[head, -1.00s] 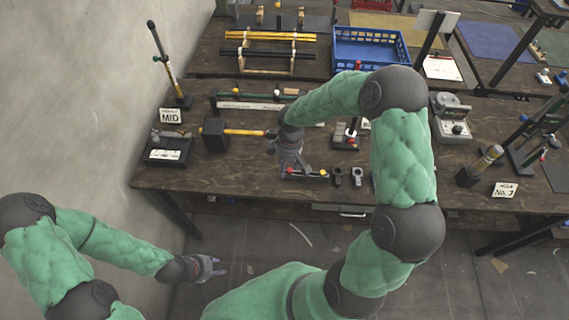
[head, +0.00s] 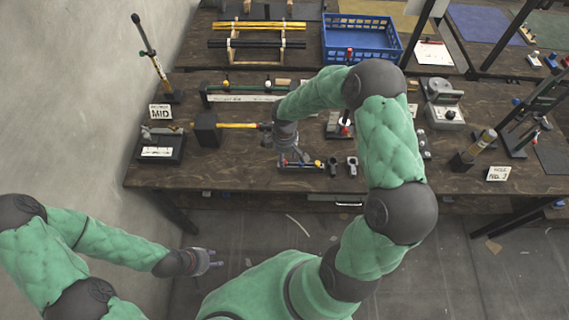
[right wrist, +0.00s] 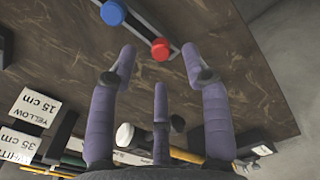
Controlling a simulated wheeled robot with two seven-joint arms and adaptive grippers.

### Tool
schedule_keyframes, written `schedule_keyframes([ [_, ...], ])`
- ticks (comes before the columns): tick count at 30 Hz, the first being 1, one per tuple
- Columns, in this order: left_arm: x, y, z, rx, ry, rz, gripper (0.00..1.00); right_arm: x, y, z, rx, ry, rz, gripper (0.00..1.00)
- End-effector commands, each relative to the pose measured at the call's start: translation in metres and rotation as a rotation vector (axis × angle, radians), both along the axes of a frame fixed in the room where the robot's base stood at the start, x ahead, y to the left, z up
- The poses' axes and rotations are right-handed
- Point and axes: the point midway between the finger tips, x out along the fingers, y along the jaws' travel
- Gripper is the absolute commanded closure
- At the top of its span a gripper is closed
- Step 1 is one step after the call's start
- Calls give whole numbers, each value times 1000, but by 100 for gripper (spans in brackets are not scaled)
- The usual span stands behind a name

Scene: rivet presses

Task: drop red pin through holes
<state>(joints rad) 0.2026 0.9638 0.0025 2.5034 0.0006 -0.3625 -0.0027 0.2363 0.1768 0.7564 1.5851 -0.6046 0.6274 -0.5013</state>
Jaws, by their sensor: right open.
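A red-headed pin (right wrist: 160,50) sits on a narrow grey holder (right wrist: 148,32) in the right wrist view, beside a blue-headed pin (right wrist: 113,13). My right gripper (right wrist: 160,62) is open and empty, its fingers spread on both sides of the red head and apart from it. In the head view my right gripper (head: 292,158) is over the small pin holder near the table's front edge and partly hides it. Two small grey forked pieces (head: 333,166) (head: 352,166) stand just right of the holder. Their holes are too small to tell. My left gripper (head: 207,262) is off the table; its fingers are too small to judge.
A black block with a yellow-handled hammer (head: 238,125) lies left of my right gripper. A blue crate (head: 360,40) is at the back.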

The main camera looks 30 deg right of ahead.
Motion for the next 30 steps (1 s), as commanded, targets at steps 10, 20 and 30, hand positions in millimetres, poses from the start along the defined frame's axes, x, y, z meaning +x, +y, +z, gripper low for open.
schedule_keyframes([
  [10,0,0,-7,0,0,0,60,-1,1,-33,1,0,-1,52],
  [20,0,0,-7,0,0,0,60,-2,1,-32,1,0,-1,94],
  [30,0,0,-6,0,0,0,60,-1,1,-32,1,0,-1,94],
])
